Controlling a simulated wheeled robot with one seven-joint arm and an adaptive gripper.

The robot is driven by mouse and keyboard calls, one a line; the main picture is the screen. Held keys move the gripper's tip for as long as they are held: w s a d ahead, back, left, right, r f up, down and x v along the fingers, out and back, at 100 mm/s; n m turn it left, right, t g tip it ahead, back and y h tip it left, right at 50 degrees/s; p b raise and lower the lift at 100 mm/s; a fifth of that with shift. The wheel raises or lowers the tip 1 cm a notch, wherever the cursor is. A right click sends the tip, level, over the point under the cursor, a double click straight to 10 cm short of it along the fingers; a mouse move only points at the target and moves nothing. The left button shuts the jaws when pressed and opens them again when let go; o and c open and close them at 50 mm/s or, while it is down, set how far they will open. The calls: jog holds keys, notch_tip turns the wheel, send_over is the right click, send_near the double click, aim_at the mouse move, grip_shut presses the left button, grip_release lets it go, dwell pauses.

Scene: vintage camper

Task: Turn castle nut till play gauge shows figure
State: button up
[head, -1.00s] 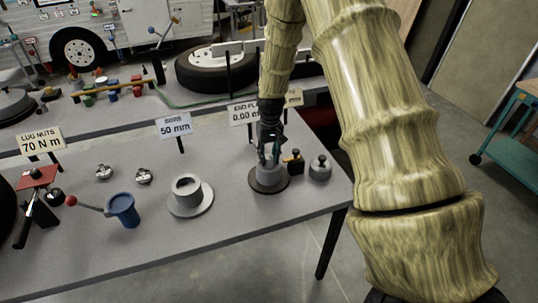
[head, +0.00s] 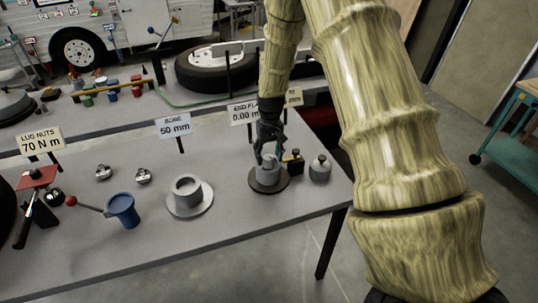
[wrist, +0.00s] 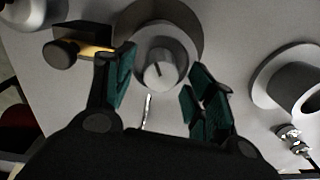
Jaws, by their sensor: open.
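A grey hub (head: 267,176) stands on a dark round base (head: 267,187) near the bench's right end. In the wrist view its round grey top (wrist: 160,70) carries a dark line; I cannot make out the castle nut's slots. My gripper (head: 270,156) is over the hub, fingers pointing down. In the wrist view the teal-padded fingers (wrist: 162,84) are open, one on each side of the top, with gaps visible. The end-play sign (head: 243,114) reads 0.00 mm, its wording partly covered by my arm.
A black and brass block (head: 293,161) stands close right of the hub, with a grey knobbed weight (head: 320,169) beyond. A flanged grey cylinder (head: 188,196) and a blue cup (head: 123,210) are to the left. Bare bench lies in front.

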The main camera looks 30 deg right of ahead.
aim_at(270, 156)
notch_tip(270, 156, up, 12)
jog(key=shift+d, duration=0.2)
jog(key=shift+s+f, duration=0.1)
jog(key=shift+f, duration=0.05)
dwell(0.6)
